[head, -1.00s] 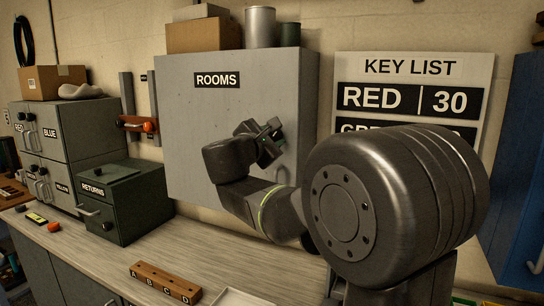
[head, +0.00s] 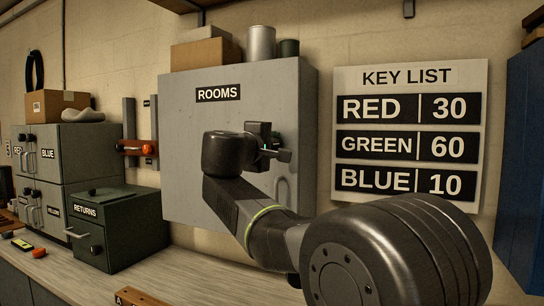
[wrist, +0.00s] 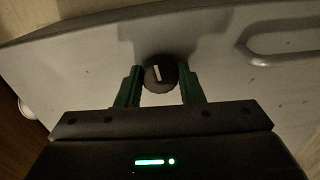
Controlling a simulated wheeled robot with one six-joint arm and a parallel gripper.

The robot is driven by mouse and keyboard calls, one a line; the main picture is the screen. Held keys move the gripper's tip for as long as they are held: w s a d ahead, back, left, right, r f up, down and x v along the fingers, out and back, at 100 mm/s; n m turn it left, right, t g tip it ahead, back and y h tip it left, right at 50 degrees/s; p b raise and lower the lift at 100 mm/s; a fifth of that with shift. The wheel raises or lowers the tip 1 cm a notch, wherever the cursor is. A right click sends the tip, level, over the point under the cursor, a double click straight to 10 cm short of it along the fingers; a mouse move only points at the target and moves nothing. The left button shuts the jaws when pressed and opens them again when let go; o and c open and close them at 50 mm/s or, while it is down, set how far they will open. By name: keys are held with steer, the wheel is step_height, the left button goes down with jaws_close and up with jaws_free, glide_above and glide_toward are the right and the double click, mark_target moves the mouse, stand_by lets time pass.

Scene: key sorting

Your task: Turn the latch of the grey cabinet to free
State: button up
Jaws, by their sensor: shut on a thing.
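The grey cabinet (head: 195,135), labelled ROOMS, hangs on the wall with its door flat and shut. Its latch (wrist: 158,74) is a dark round knob with a white mark, which stands nearly upright in the wrist view. My gripper (head: 279,145) is at the right part of the cabinet door. In the wrist view its green fingers (wrist: 158,88) are on both sides of the knob, shut on it. In the head view my gripper and arm hide the latch.
A door handle (wrist: 285,42) is right of the latch in the wrist view. The key list board (head: 410,85) hangs right of the cabinet. The green RETURNS box (head: 118,230) stands on the counter below left. Boxes and cans stand on top of the cabinet.

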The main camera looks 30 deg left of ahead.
steer(key=shift+m+b, duration=0.45)
steer(key=shift+m, duration=0.25)
steer(key=o, duration=1)
steer(key=shift+s, duration=0.1)
steer(key=s+d, duration=0.1)
steer(key=s, duration=1.2)
steer(key=shift+s+d, duration=0.25)
steer(key=shift+w, duration=0.15)
